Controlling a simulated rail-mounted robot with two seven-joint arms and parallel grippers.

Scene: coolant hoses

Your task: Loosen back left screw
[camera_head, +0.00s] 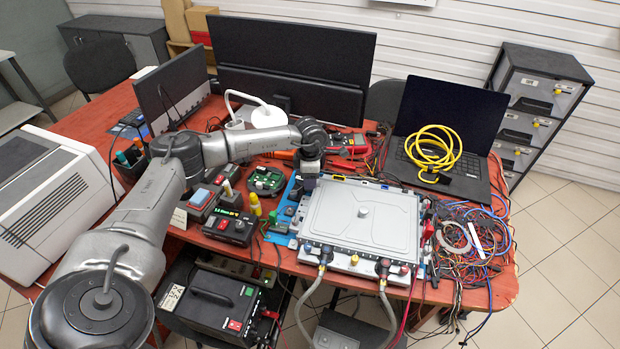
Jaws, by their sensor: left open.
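The back left screw is too small or hidden by the gripper to see. I cannot tell whether the gripper touches anything. My right gripper is out of view.
A laptop (445,115) with a coiled yellow cable (432,150) stands behind right. Tangled wires (470,240) crowd the right side. Small devices (230,227) and a yellow bottle (256,204) stand left of the plate. Monitors (290,60) stand at the back.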

